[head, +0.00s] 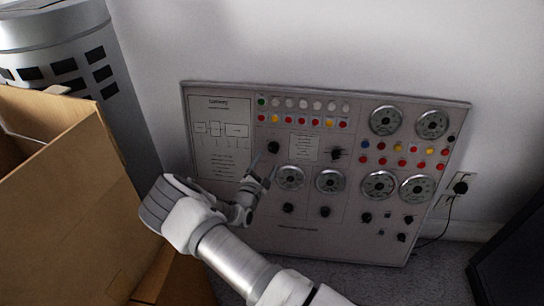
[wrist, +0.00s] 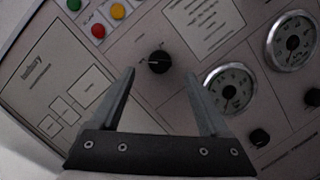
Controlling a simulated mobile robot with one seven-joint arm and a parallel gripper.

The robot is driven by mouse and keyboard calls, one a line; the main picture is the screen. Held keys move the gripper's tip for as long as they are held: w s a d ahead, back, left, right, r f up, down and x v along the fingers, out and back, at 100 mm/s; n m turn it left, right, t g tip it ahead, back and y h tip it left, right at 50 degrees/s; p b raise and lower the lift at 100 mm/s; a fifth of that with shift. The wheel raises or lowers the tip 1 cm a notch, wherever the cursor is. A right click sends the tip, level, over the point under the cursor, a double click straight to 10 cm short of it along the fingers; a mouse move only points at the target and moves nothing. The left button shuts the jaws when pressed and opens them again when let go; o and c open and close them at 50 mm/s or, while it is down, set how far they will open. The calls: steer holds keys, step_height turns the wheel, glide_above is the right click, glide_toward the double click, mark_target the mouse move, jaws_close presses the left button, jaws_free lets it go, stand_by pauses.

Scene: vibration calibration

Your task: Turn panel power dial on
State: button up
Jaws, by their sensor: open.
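The grey control panel (head: 225,215) leans against the white wall, with gauges, coloured buttons and several black dials. A black dial (head: 273,147) sits on its left-middle part, just up and right of my gripper (head: 262,172). In the wrist view the same dial (wrist: 159,62) lies beyond the fingertips and between their lines. My gripper (wrist: 160,76) is open and empty, its two fingers apart and pointing at the panel. No contact with the dial shows. The small labels around the dial are too blurred to read.
A cardboard box (head: 70,190) stands open at the left, close to my arm. A grey cylinder (head: 95,75) with dark slots is behind it. A plug (head: 460,188) with a cable sits in the wall at right. A dark object (head: 515,260) fills the lower right corner.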

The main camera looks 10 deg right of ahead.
mark_target(273, 150)
steer(key=b+x, duration=0.1)
steer(key=x, duration=0.5)
steer(key=shift+w+d+b, duration=0.1)
steer(key=shift+b, duration=0.2)
steer(key=shift+c, duration=0.2)
jaws_close()
